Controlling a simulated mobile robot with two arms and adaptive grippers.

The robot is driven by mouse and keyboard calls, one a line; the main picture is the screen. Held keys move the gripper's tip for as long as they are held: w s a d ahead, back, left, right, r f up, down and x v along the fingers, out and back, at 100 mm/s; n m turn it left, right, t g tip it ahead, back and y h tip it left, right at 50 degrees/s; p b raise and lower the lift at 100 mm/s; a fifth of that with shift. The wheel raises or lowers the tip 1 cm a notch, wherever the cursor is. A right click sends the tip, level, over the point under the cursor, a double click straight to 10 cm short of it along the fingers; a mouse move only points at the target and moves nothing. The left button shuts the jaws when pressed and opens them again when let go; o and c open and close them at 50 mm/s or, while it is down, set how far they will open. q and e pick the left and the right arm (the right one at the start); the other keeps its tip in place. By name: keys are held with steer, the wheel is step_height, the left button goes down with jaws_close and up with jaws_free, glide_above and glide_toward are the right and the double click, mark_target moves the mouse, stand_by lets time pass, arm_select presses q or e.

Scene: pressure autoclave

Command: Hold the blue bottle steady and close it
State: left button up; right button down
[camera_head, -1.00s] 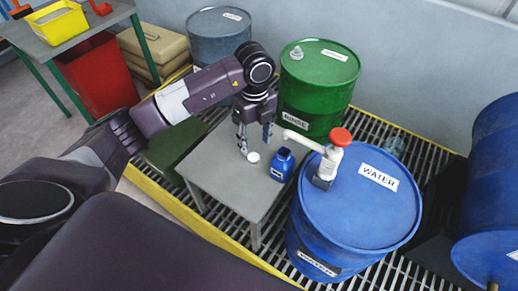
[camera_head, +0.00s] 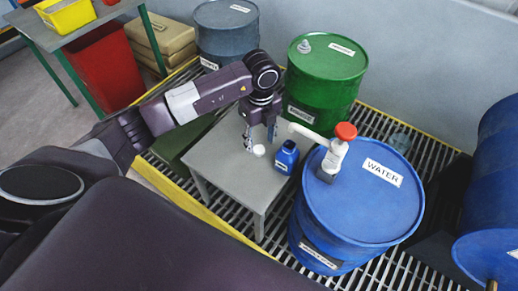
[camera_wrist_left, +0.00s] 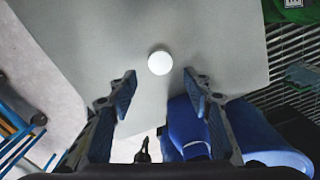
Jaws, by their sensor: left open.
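The blue bottle (camera_head: 286,158) stands upright on a small grey table (camera_head: 222,160), with its neck uncapped in the head view. A white round cap (camera_head: 259,150) lies on the table just left of the bottle. My left gripper (camera_head: 260,138) points down above the table, open and empty, over the cap. In the left wrist view the cap (camera_wrist_left: 160,62) sits ahead of and between the two fingertips, apart from both. The bottle (camera_wrist_left: 187,122) shows there behind the right finger, partly hidden. My right gripper is not in view.
A blue water drum (camera_head: 365,205) with a white pump and red knob (camera_head: 346,131) stands right of the table; its spout reaches toward the bottle. A green drum (camera_head: 325,85) stands behind. The table's left part is clear.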

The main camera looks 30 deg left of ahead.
mark_target(260, 150)
arm_select(q)
steer(key=f, duration=0.3)
steer(key=shift+w+a+f, duration=0.15)
steer(key=shift+a+f, duration=0.05)
steer(key=shift+f, duration=0.35)
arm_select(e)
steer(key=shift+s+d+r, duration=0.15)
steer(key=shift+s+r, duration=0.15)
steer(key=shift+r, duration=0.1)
arm_select(q)
steer(key=shift+c, duration=0.2)
steer(key=c, duration=0.9)
steer(key=shift+o, duration=0.2)
steer(key=shift+r, duration=0.1)
step_height(260, 150, up, 20)
steer(key=shift+b, duration=0.4)
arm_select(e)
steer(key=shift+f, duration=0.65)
